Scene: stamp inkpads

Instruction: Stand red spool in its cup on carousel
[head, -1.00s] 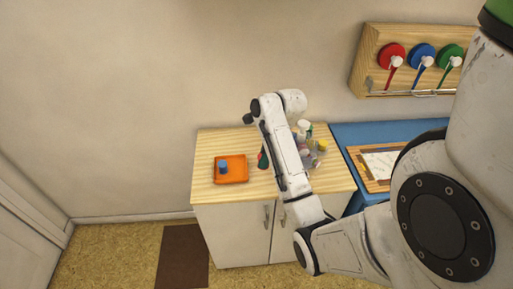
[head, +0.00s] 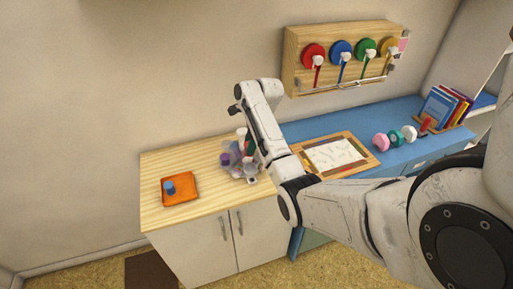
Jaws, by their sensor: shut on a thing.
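The carousel (head: 239,171) stands at the right of the wooden cabinet top, a small cluster of grey, white and purple pieces. My forearm hides part of it, and its separate cups are too small to tell apart. My gripper (head: 247,137) hangs below my bent wrist, over or beside the carousel, mostly hidden by the arm. A small dark green and red patch shows there. The red part looks like the red spool (head: 249,147), held in the shut jaws. Its tilt and its height above the cups cannot be told.
An orange tray (head: 181,196) with a blue cylinder (head: 169,187) lies left on the cabinet top (head: 205,200). A blue counter (head: 400,165) to the right bears a framed board (head: 341,154), dumbbell-like pieces and books (head: 443,106). A rack of coloured discs (head: 340,50) hangs above.

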